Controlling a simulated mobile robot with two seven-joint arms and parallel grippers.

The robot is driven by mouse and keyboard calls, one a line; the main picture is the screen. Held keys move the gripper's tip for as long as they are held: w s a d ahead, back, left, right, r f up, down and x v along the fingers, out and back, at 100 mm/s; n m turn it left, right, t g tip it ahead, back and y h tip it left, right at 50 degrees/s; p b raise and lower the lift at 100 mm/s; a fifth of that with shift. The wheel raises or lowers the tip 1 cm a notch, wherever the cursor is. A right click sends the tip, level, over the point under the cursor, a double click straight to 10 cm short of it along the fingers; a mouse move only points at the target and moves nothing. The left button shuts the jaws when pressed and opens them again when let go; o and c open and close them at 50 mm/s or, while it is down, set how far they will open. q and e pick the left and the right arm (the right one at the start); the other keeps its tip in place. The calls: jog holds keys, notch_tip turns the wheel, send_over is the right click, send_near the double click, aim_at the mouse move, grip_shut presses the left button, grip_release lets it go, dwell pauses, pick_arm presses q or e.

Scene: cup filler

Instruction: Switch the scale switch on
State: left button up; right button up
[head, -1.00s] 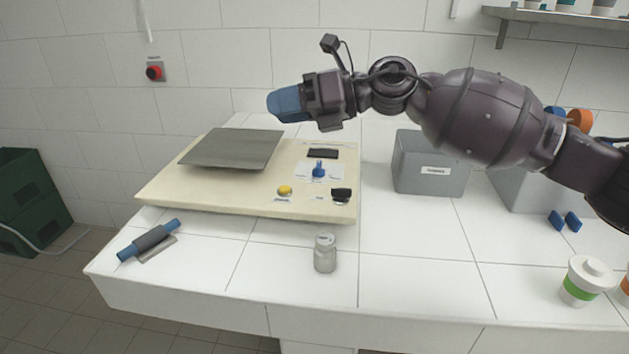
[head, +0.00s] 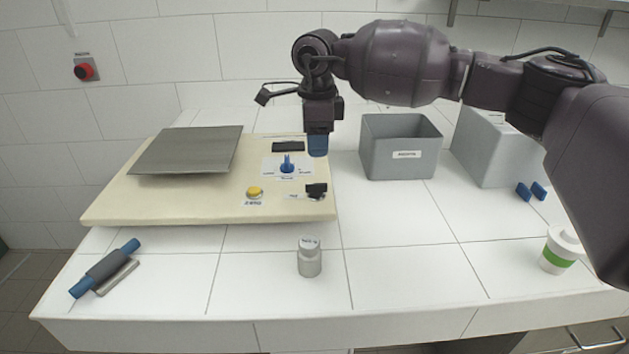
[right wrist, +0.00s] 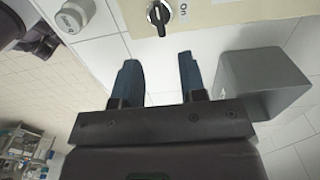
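The scale is a cream board (head: 150,207) with a grey metal plate (head: 188,150), a blue knob (head: 287,163), a yellow button (head: 254,191) and a dark display (head: 288,146). The small black scale switch (head: 316,189) sits at its front right corner. In the right wrist view the switch (right wrist: 160,16) is at the top, with an "On" label on its right. My right gripper (head: 318,147) points down above the board's right edge, behind the switch and apart from it. Its blue fingers (right wrist: 164,75) are spread and empty. My left gripper is out of view.
A small lidded jar (head: 309,258) stands in front of the board. Grey bins (head: 398,165) stand to the right, with blue pieces (head: 531,191) near them. A blue-ended roller (head: 105,268) lies front left, a white cup (head: 559,251) front right. The tabletop between is clear.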

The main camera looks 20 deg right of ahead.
aim_at(317, 184)
notch_tip(317, 184, down, 10)
jog(key=shift+r+b, duration=0.15)
jog(key=shift+b, duration=0.45)
grip_shut()
